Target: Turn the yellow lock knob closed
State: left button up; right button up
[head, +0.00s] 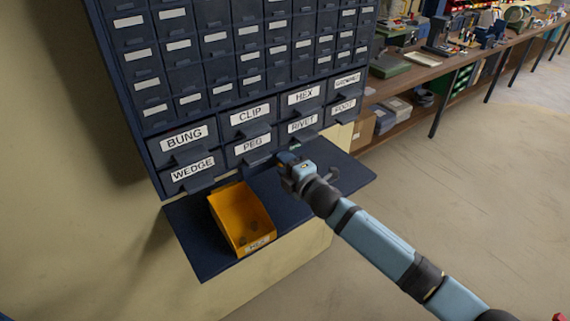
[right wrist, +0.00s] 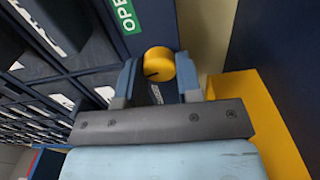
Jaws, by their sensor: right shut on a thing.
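The yellow lock knob (right wrist: 160,62) shows in the right wrist view, round, with a dark mark low on its left side. In the head view my right gripper (head: 289,167) is at the lower front of the drawer cabinet (head: 152,147), below the RIVET drawer, and hides the knob. My left gripper is not in view.
A yellow bin (head: 225,222) with a few dark small parts stands on the dark blue shelf (head: 195,247), left of my right gripper. The shelf is bare to the right. Labelled drawers with protruding handles are just above. A cluttered workbench (head: 440,68) is at the back right.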

jog(key=shift+n+p, duration=0.5)
jog(key=shift+n, duration=4.5)
jog(key=o, duration=0.9)
jog(key=shift+o, duration=0.2)
jog(key=b+v, duration=0.1)
jog(key=v, duration=1.3)
jog(key=shift+w, duration=0.1)
